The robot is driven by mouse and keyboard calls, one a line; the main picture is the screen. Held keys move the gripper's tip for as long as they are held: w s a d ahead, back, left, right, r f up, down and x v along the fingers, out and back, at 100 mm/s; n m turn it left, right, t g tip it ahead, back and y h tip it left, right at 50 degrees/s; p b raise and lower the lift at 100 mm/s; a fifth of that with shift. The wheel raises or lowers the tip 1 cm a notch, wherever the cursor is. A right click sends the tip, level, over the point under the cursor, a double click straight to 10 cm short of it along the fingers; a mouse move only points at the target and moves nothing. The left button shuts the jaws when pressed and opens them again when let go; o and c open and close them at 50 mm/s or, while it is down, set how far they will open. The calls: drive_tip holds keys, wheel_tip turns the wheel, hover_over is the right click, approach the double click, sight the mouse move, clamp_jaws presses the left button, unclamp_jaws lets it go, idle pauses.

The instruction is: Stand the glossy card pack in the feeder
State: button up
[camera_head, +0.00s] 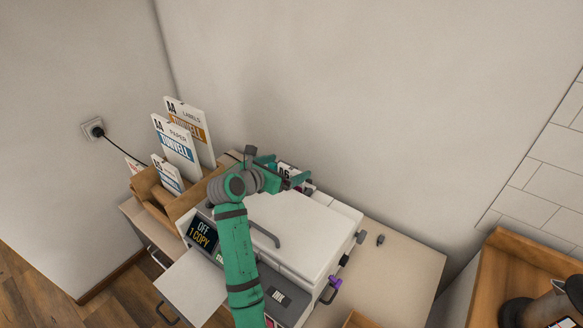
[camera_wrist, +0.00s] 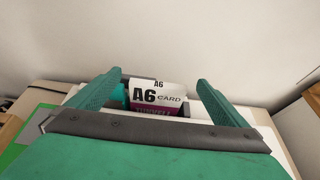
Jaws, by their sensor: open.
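The card pack (camera_wrist: 158,97), white with "A6 CARD" lettering and a purple band, stands upright at the back of the white printer. In the head view the same pack (camera_head: 286,171) is partly covered by my gripper. My gripper (camera_wrist: 160,80) is open, with one green finger to the left of the pack and one to the right, and a gap shows at the right finger. In the head view my gripper (camera_head: 284,167) is over the printer's rear edge. The feeder and the pack's lower part are hidden, so I cannot tell how the pack is seated.
The printer (camera_head: 300,232) has a display (camera_head: 202,234) reading "OFF 1 COPY". A wooden holder (camera_head: 183,205) left of it carries an A4 labels pack (camera_head: 190,130), an A4 paper pack (camera_head: 177,150) and smaller packs. The wall is close behind. The desktop (camera_head: 400,262) at right is mostly clear.

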drive_tip(key=v, duration=0.9)
drive_tip(key=shift+f, duration=0.1)
